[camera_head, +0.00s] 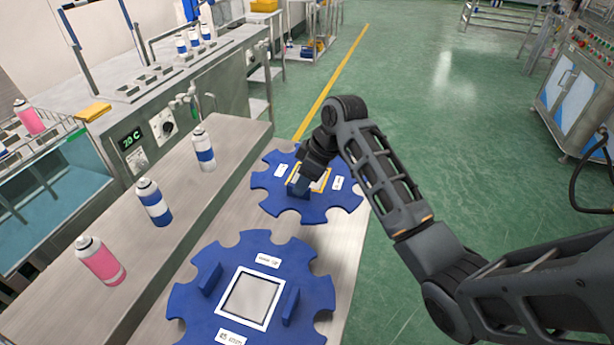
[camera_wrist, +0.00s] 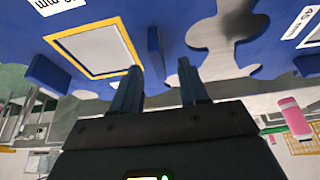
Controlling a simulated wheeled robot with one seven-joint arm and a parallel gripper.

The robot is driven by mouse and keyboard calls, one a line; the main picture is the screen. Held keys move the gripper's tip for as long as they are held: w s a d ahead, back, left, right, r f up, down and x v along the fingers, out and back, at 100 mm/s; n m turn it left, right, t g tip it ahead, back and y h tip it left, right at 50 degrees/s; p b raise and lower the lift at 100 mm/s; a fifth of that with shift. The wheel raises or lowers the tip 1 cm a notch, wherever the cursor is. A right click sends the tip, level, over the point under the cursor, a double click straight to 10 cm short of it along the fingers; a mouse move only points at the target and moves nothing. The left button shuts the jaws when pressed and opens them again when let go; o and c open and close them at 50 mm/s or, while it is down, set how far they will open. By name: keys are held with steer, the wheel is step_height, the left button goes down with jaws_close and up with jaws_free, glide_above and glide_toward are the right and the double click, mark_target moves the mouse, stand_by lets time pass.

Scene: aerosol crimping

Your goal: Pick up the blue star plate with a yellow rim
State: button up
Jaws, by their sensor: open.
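The blue star plate with a yellow rim (camera_head: 341,201) lies flat at the far end of the bench, partly hidden by my arm. In the wrist view, its yellow-edged square (camera_wrist: 97,52) is at upper left, with an upright blue handle (camera_wrist: 47,75) left of it and another handle (camera_wrist: 155,50) right of it. My gripper (camera_head: 304,182) is over this plate. In the wrist view, my gripper's two fingers (camera_wrist: 158,70) are apart, with the right handle showing in the gap between them. Whether they touch it is unclear.
A second blue star plate (camera_head: 197,300) with a white-edged square lies nearer on the bench (camera_head: 345,245). A pink-white can (camera_head: 101,261) and two blue-white cans (camera_head: 154,203) (camera_head: 204,150) stand on the left ledge.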

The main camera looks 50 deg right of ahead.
steer(key=shift+x, duration=1.85)
steer(key=shift+w+d, duration=0.1)
steer(key=shift+w, duration=0.05)
steer(key=shift+c, duration=0.3)
jaws_close()
steer(key=shift+r, duration=0.1)
